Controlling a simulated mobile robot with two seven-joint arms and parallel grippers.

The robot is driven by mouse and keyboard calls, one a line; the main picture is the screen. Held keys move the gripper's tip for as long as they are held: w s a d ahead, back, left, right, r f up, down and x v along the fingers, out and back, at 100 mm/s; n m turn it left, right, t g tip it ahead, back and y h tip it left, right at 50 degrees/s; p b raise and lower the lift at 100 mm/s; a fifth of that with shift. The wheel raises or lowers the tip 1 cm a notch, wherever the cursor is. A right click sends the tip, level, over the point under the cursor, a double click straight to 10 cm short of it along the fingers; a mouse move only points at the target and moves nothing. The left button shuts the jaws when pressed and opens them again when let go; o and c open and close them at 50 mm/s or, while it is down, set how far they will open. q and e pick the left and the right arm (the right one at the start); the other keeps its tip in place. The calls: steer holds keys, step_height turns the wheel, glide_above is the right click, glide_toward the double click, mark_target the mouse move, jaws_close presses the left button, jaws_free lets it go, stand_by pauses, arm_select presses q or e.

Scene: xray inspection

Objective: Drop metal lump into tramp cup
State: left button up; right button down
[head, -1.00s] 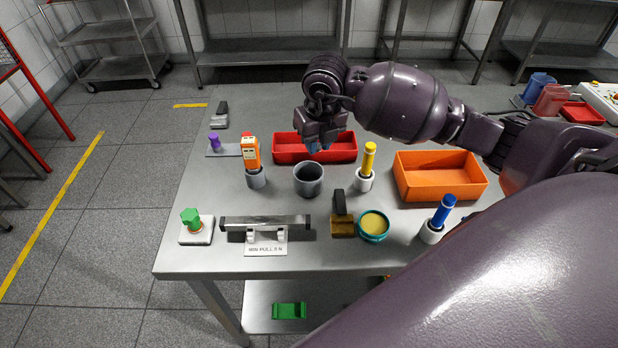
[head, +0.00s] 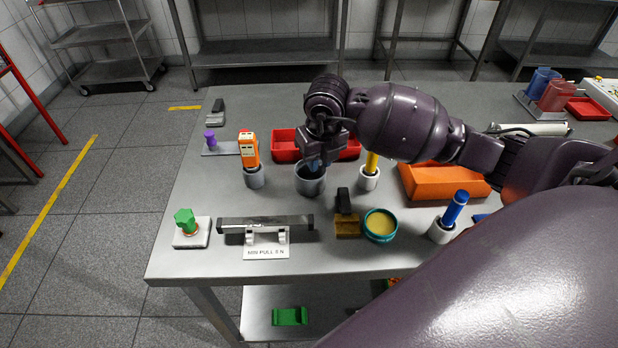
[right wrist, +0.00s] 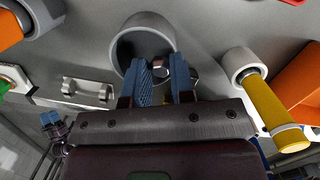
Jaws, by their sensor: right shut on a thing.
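The tramp cup, a grey round cup (head: 311,186), stands in the middle of the steel table. It also shows in the right wrist view (right wrist: 133,32). My right gripper (head: 314,163) points down at the cup's mouth, its fingertips over the opening. In the right wrist view my right gripper (right wrist: 165,73) has blue-padded fingers shut on a small shiny metal lump (right wrist: 163,68), partly hidden between them. How deep the fingertips are is hard to tell. What looks like my left gripper (right wrist: 51,119) shows small at the left of the right wrist view, its opening unclear.
A yellow-handled tool in a white holder (head: 369,178) stands close right of the cup, an orange detector in a grey holder (head: 254,177) to the left. A red tray (head: 285,146) lies behind, an orange tray (head: 440,181) at right. A teal bowl (head: 381,226) is in front.

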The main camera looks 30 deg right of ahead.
steer(key=c, duration=0.9)
jaws_free()
arm_select(q)
steer(key=shift+s+f, duration=0.25)
arm_select(e)
steer(key=shift+r, duration=0.1)
arm_select(q)
steer(key=shift+s+a+r+p, duration=0.2)
steer(key=shift+r+p, duration=0.25)
steer(key=shift+p, duration=0.25)
arm_select(e)
step_height(320, 180, up, 10)
steer(key=s, duration=0.1)
steer(key=shift+s+a+r, duration=0.15)
steer(key=shift+s+r, duration=0.1)
steer(key=shift+s, duration=0.05)
arm_select(q)
steer(key=shift+d, duration=0.1)
arm_select(e)
steer(key=shift+s, duration=0.1)
